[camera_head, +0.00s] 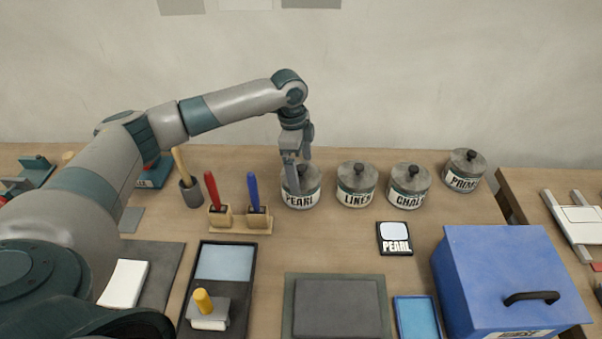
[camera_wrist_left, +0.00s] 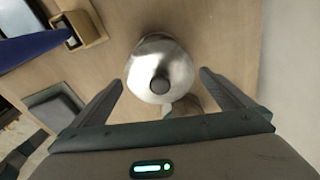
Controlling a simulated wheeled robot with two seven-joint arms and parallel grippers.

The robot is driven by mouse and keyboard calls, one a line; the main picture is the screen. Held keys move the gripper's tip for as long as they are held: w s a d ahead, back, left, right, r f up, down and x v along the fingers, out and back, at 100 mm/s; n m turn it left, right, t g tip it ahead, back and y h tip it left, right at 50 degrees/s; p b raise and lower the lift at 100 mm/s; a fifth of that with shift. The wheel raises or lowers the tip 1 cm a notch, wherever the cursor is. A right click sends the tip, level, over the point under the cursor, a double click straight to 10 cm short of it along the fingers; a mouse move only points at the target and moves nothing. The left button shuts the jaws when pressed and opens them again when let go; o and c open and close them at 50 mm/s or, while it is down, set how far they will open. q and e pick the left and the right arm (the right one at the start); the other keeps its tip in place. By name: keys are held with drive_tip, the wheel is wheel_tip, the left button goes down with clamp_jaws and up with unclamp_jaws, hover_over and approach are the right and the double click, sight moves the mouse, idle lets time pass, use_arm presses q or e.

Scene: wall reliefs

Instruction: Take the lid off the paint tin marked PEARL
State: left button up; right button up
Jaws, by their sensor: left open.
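The paint tin marked PEARL (camera_head: 300,199) stands on the table at the left end of a row of tins. Its grey metal lid is on, with a dark round knob; part of it is hidden behind my gripper in the head view. In the left wrist view the lid (camera_wrist_left: 150,60) and knob (camera_wrist_left: 160,84) lie ahead of and between the fingers. My left gripper (camera_head: 298,178) is open, pointing down over the PEARL lid; it also shows in the left wrist view (camera_wrist_left: 162,82). Its fingers do not visibly touch the knob. My right gripper is not in view.
Tins marked LINEN (camera_head: 356,186) and CHALK (camera_head: 409,188) stand to the right, with another lidded tin (camera_head: 464,171) beyond. A PEARL card (camera_head: 394,238) lies in front. A wooden rack (camera_head: 240,222) with red and blue handles stands left. A blue box (camera_head: 505,275) is at right.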

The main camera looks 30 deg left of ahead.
sight(303, 166)
use_arm(q)
drive_tip(key=c, duration=0.9)
drive_tip(key=shift+r, duration=0.15)
drive_tip(key=shift+r+b, duration=0.4)
drive_tip(key=shift+r, duration=0.05)
wheel_tip(303, 166, up, 2)
drive_tip(key=shift+w+r+b, duration=0.1)
drive_tip(key=shift+r+b, duration=0.05)
drive_tip(key=shift+b, duration=0.45)
drive_tip(key=d+r+b, duration=0.3)
drive_tip(key=d+r, duration=0.4)
drive_tip(key=d, duration=0.4)
drive_tip(key=shift+d+r+b, duration=0.3)
drive_tip(key=shift+d, duration=0.05)
drive_tip(key=shift+w, duration=0.1)
